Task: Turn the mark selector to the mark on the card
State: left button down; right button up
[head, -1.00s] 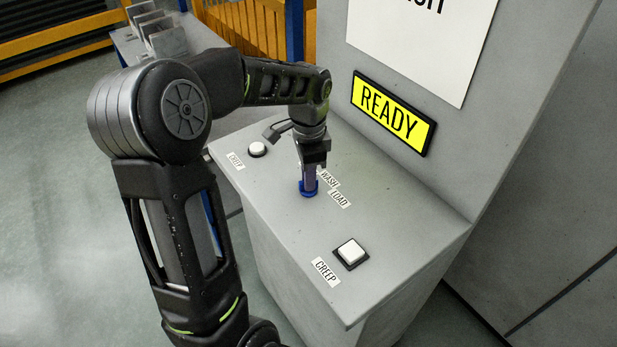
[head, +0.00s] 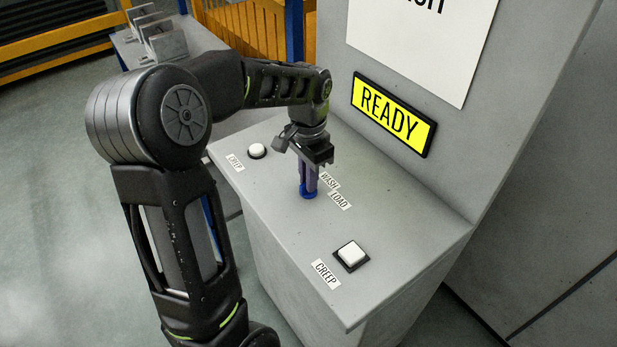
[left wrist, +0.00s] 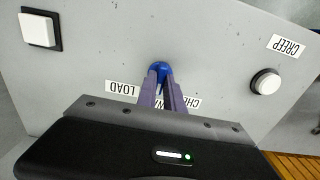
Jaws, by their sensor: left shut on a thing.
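The blue mark selector (head: 307,192) stands on the sloping grey console top. My left gripper (head: 309,186) comes down on it from above and is shut on it; the fingers hide much of the knob. The left wrist view shows the selector's blue tip (left wrist: 160,68) between the fingertips (left wrist: 160,78). The labels WASH (head: 330,180) and LOAD (head: 339,201) lie beside it; a further label starting "CH" is partly covered in the left wrist view. The white card (head: 420,40) on the upright panel is cut off, with only the bottoms of its letters showing. My right gripper is not in view.
A yellow READY sign (head: 393,113) is on the panel. A round white button (head: 257,150) and a square white button (head: 351,254), both labelled CREEP, flank the selector. A yellow fence (head: 265,30) and a table with metal brackets (head: 165,42) stand behind.

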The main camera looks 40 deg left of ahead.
pick_arm(q)
jog(key=c, duration=1.5)
grip_release()
jog(key=shift+o, duration=0.2)
notch_tip(320, 180, up, 8)
jog(key=shift+f+b, duration=0.1)
jog(key=shift+b, duration=0.25)
